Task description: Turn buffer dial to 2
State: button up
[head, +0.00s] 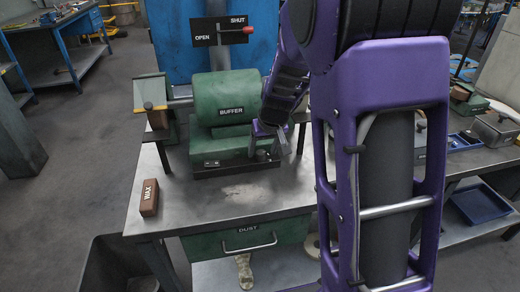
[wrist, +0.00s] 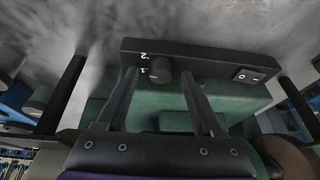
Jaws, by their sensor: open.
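The green buffer (head: 222,112) stands on the bench, with a black control strip along its base. In the wrist view the strip (wrist: 210,66) carries a round dark dial (wrist: 161,71), with the marks 1 and 2 on its left. A small light mark shows on the dial, but I cannot tell which number it points at. My gripper (wrist: 158,78) is open, with one finger on each side of the dial; I cannot tell whether either touches it. In the head view my gripper (head: 277,148) is at the buffer's right front, and my arm hides part of the buffer.
A rocker switch (wrist: 246,75) sits on the same strip, right of the dial. A brown wax block (head: 149,198) lies at the bench's left front. The OPEN/SHUT lever (head: 246,29) is behind the buffer.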

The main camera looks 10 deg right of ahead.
jog(key=shift+w+f, duration=0.2)
jog(key=shift+f, duration=0.3)
grip_shut()
jog(key=m+p, duration=0.1)
jog(key=p, duration=0.2)
jog(key=shift+s+a+r+m+h, duration=0.1)
jog(key=shift+a+r+m+h, duration=0.1)
jog(key=shift+r+m+h, duration=0.2)
jog(key=m+p, duration=0.2)
jog(key=p, duration=0.1)
jog(key=shift+f+h+p, duration=0.15)
jog(key=shift+h+p, duration=0.15)
jog(key=shift+p, duration=0.05)
jog(key=shift+f+m+p, duration=0.25)
jog(key=shift+m+p, duration=0.1)
jog(key=shift+m, duration=0.05)
grip_release()
